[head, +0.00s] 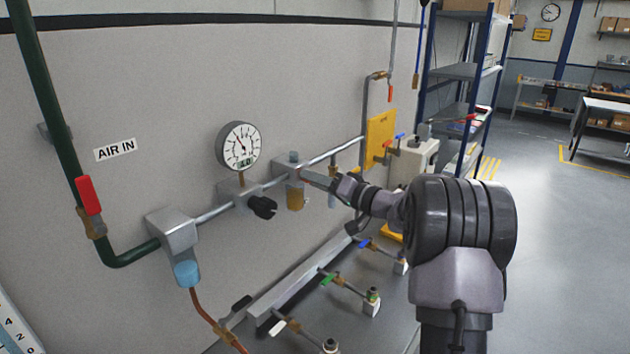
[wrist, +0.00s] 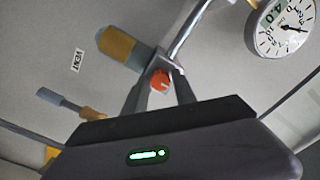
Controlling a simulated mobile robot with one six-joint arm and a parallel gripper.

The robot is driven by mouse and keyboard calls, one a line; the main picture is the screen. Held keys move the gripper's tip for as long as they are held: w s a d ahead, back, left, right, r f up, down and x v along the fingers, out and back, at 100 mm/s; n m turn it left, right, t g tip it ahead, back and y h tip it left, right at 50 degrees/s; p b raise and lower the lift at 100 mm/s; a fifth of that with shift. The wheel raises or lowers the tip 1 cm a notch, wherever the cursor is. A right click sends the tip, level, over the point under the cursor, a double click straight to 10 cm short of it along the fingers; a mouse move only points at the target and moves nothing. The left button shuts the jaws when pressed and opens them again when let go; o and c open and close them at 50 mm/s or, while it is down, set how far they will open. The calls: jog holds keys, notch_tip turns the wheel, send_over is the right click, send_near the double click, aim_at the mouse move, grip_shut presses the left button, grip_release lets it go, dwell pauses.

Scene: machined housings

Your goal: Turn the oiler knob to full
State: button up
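The oiler is a grey block with an amber bowl (head: 295,198) on the pipe along the wall, just right of the gauge. Its bowl also shows in the wrist view (wrist: 116,45). The oiler knob (wrist: 160,81) is small, round and orange-red, with a pale mark on its face. My gripper (head: 309,178) is at the oiler and hides the knob in the head view. In the wrist view my gripper (wrist: 160,78) has one finger on each side of the knob. The fingers stand apart, with narrow gaps seeming to show beside the knob.
A pressure gauge (head: 239,146) and a black knob (head: 263,207) are left of the oiler. A red-handled valve (head: 89,196) and a grey filter with a blue bowl (head: 187,273) are farther left. A yellow panel (head: 379,138) is to the right. Several small valves stand below.

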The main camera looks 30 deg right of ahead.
grip_shut()
jog(key=shift+d+r+m+p, duration=0.1)
jog(key=shift+m+p, duration=8)
jog(key=shift+m, duration=9.8)
